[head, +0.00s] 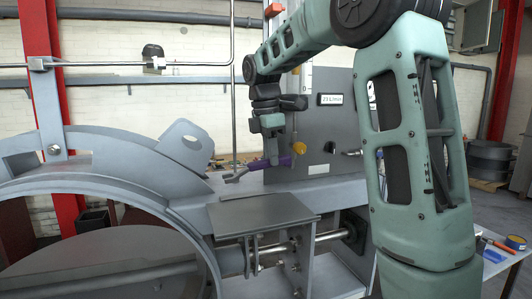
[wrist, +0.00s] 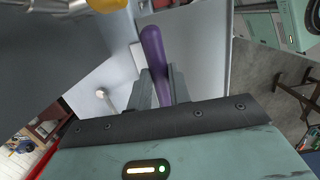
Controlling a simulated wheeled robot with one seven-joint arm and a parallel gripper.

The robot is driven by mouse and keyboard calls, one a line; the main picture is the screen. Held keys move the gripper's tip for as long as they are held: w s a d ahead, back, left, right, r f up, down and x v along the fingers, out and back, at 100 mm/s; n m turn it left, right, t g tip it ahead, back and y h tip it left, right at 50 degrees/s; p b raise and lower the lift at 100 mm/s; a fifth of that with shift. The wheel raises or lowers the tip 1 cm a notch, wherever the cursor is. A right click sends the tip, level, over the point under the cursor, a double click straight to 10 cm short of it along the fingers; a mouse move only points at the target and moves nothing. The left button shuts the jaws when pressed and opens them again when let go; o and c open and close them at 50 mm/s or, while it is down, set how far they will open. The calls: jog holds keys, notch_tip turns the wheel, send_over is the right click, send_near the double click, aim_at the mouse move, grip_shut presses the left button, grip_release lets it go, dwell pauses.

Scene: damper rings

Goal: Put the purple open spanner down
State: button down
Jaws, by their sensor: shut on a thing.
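The purple open spanner (head: 279,162) shows in the head view with a purple handle and a grey open end to the left. My gripper (head: 273,160) is shut on its handle and points down at it. In the wrist view the purple handle (wrist: 153,50) sticks out from between the two grey fingers of my gripper (wrist: 158,85). The spanner's grey end is hidden in the wrist view. In the head view the spanner is near the grey ledge (head: 335,185) by the upright panel; I cannot tell whether it touches it.
A flat grey plate (head: 262,213) on a bracket lies in front of the spanner. The large grey ring (head: 105,190) fills the left. A yellow knob (head: 299,147) is on the grey panel (head: 335,125) close to my gripper. A table (head: 500,255) with small tools stands at the right.

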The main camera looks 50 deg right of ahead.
jog(key=shift+r, duration=0.2)
jog(key=shift+d+r+p, duration=0.1)
jog(key=shift+r+p, duration=0.05)
jog(key=shift+p, duration=0.25)
jog(key=shift+s+f+b, duration=0.1)
jog(key=shift+f+b, duration=1.75)
jog(key=shift+f, duration=1.5)
jog(key=shift+d+f, duration=0.1)
jog(key=shift+s+d+f+y, duration=0.1)
jog(key=shift+d+f+y, duration=0.05)
jog(key=shift+f+y, duration=0.25)
jog(key=c, duration=1.6)
grip_release()
